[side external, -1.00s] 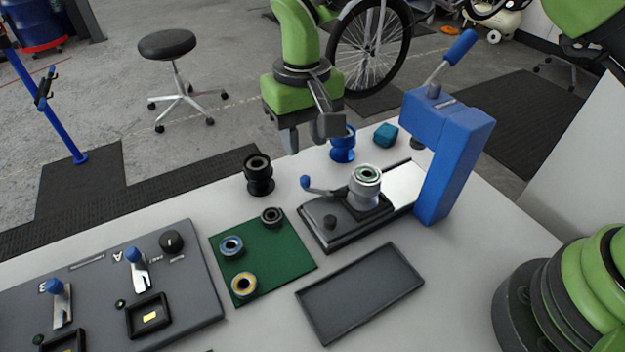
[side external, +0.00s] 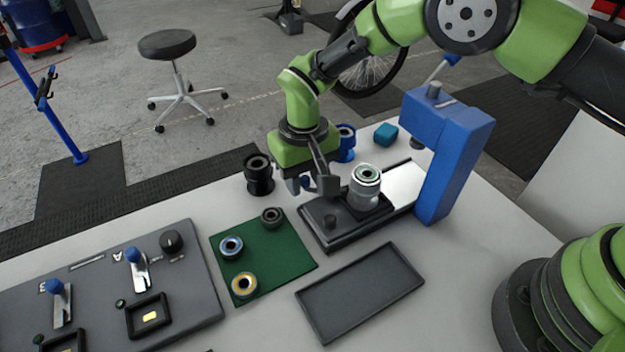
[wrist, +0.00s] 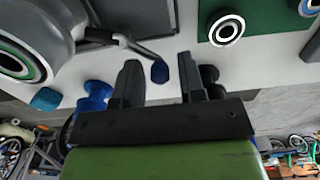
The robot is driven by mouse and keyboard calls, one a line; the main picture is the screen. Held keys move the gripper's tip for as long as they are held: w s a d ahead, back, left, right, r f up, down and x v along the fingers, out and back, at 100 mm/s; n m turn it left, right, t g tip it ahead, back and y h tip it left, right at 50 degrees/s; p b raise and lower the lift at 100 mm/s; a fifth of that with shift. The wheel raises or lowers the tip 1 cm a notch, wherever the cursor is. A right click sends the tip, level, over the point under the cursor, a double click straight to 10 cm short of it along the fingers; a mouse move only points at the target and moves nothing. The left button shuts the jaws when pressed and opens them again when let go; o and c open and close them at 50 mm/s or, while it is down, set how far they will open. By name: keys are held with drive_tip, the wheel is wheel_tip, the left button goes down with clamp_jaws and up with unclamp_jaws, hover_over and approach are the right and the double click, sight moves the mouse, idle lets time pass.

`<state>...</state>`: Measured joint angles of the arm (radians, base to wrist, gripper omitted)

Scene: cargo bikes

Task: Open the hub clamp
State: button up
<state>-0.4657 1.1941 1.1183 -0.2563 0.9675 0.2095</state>
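The hub clamp is a dark block (side external: 318,236) on the table. A silver hub (side external: 366,196) with a green inner ring stands upright on it. In the wrist view the silver hub (wrist: 52,30) is large at the upper left. The clamp's grey lever ends in a blue knob (wrist: 160,72). My gripper (side external: 312,186) is low at the lever end of the clamp and partly hides the lever in the side view. In the wrist view my gripper (wrist: 158,76) is open, with the blue knob showing between the two fingertips; contact cannot be told.
A blue press (side external: 450,155) stands right of the clamp. A black hub (side external: 258,175) and a blue hub (side external: 346,145) stand close to my gripper. A green mat (side external: 275,262) holds several rings. An empty dark tray (side external: 312,312) lies in front.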

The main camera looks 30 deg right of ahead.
drive_tip(key=c, duration=0.6)
drive_tip(key=shift+s+a+f, duration=0.1)
drive_tip(key=shift+s+a, duration=0.3)
drive_tip(key=shift+s, duration=0.25)
drive_tip(key=shift+c, duration=0.2)
drive_tip(key=shift+s, duration=0.1)
drive_tip(key=shift+s+a, duration=0.2)
drive_tip(key=shift+s, duration=0.35)
